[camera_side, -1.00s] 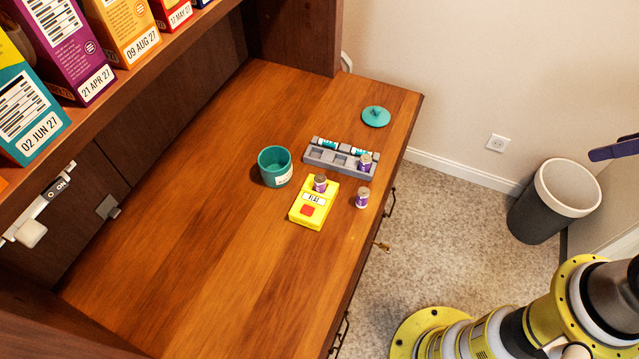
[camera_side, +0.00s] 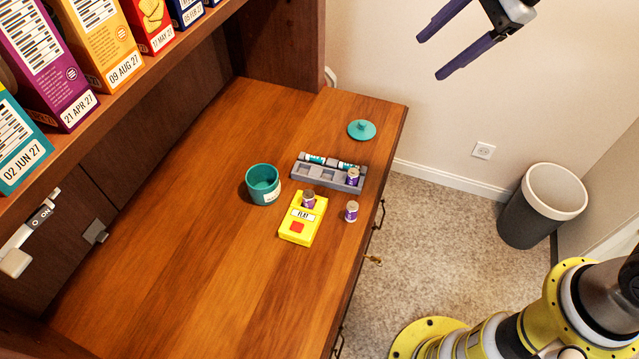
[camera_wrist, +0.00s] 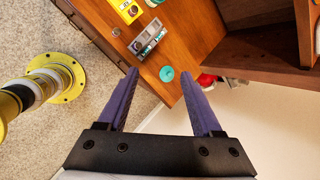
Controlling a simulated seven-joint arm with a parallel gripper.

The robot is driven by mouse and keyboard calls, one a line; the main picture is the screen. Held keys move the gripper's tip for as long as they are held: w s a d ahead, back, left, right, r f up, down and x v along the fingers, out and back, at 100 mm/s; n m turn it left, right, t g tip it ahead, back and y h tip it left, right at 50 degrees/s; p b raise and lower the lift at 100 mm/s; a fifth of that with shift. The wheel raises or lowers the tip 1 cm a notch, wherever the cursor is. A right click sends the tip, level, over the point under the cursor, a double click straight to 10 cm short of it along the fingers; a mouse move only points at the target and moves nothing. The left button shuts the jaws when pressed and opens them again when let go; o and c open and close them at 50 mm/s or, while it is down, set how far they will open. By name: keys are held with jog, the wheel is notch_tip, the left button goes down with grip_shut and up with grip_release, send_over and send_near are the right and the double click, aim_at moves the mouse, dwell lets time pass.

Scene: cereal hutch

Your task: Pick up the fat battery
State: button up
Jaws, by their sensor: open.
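Three fat purple batteries with silvery tops show in the side view. One fat battery (camera_side: 351,212) stands on the desk near its right edge. Another fat battery (camera_side: 308,200) stands on the yellow tester (camera_side: 298,239), whose label appears to read FLAT. A third fat battery (camera_side: 353,177) stands in the right end of the grey tray (camera_side: 312,177). My gripper (camera_side: 430,57) is open and empty, high beyond the desk's far right. In the wrist view, my gripper (camera_wrist: 160,74) has its fingers spread, with the tray (camera_wrist: 150,36) beyond them.
Slim teal-and-white batteries (camera_side: 316,159) lie in the tray's back row. A teal cup (camera_side: 263,186) stands left of the tester, and a teal lid (camera_side: 361,130) lies behind the tray. A shelf of boxes (camera_side: 103,42) overhangs the left. The desk's front left is clear.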

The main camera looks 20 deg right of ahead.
jog(key=w+a+f+m+g, duration=0.2)
jog(key=w+a+f, duration=0.4)
jog(key=a+f, duration=0.3)
jog(key=g, duration=0.2)
send_over(309, 194)
jog(key=d, duration=0.2)
jog(key=shift+n, duration=0.3)
notch_tip(309, 194, down, 16)
jog(key=shift+w+d+f, duration=0.1)
jog(key=shift+w+d, duration=0.05)
jog(key=shift+s+x, duration=0.2)
jog(key=shift+x, duration=2.85)
jog(key=shift+s+d, duration=0.1)
jog(key=shift+d, duration=0.1)
grip_shut()
